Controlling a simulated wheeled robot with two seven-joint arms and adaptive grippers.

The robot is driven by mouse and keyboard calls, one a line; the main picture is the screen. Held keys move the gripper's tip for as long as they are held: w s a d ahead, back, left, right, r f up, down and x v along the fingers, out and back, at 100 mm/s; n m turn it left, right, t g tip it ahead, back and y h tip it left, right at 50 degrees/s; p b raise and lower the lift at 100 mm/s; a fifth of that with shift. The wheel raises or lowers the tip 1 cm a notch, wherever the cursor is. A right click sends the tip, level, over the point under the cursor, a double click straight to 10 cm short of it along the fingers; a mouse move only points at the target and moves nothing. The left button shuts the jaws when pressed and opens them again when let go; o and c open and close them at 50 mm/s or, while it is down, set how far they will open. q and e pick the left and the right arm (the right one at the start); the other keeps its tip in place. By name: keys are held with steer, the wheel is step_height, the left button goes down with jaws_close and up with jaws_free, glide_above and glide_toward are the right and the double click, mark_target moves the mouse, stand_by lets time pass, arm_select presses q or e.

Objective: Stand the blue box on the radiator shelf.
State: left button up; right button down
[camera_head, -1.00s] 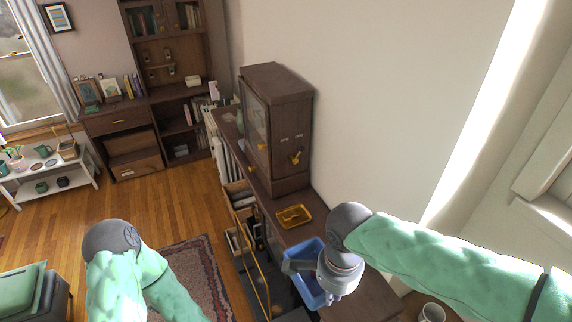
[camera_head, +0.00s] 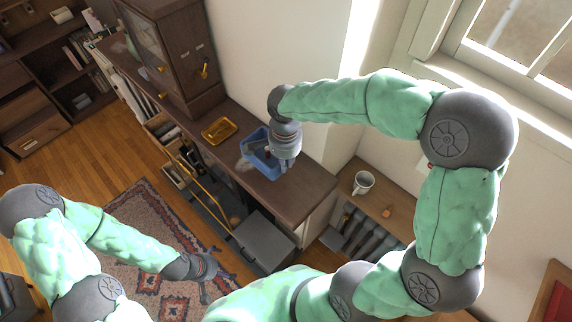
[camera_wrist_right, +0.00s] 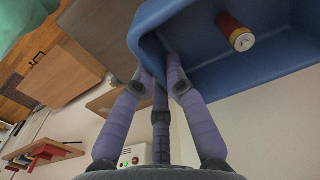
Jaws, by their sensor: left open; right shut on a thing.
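The blue box (camera_head: 256,158) is an open-topped tub in the head view, over the dark sideboard top. I cannot tell whether it touches the top. My right gripper (camera_head: 272,156) is shut on its wall. In the right wrist view the blue box (camera_wrist_right: 265,75) fills the upper right, with the fingers (camera_wrist_right: 160,75) pinching its wall and a red cylinder (camera_wrist_right: 233,30) inside. The wooden radiator shelf (camera_head: 342,197) lies to the right, above dark fins. My left gripper (camera_head: 210,284) is open and empty, low over the rug.
A white mug (camera_head: 363,183) and a small orange item (camera_head: 386,211) stand on the radiator shelf. A yellow tray (camera_head: 219,130) lies on the sideboard (camera_head: 300,195), left of the box. A dark cabinet (camera_head: 172,60) stands behind it. A grey box (camera_head: 264,243) is below, in front.

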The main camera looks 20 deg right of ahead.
steer(key=shift+w+d+f, duration=0.35)
steer(key=shift+w+f, duration=0.1)
steer(key=shift+f, duration=0.25)
steer(key=shift+w+d+f, duration=0.1)
steer(key=shift+w+f, duration=0.05)
steer(key=shift+f, duration=0.75)
steer(key=shift+w+d+f, duration=0.1)
steer(key=shift+f, duration=0.8)
steer(key=shift+a, duration=0.1)
steer(key=shift+f, duration=0.1)
steer(key=c, duration=1.3)
jaws_free()
steer(key=shift+s, duration=0.1)
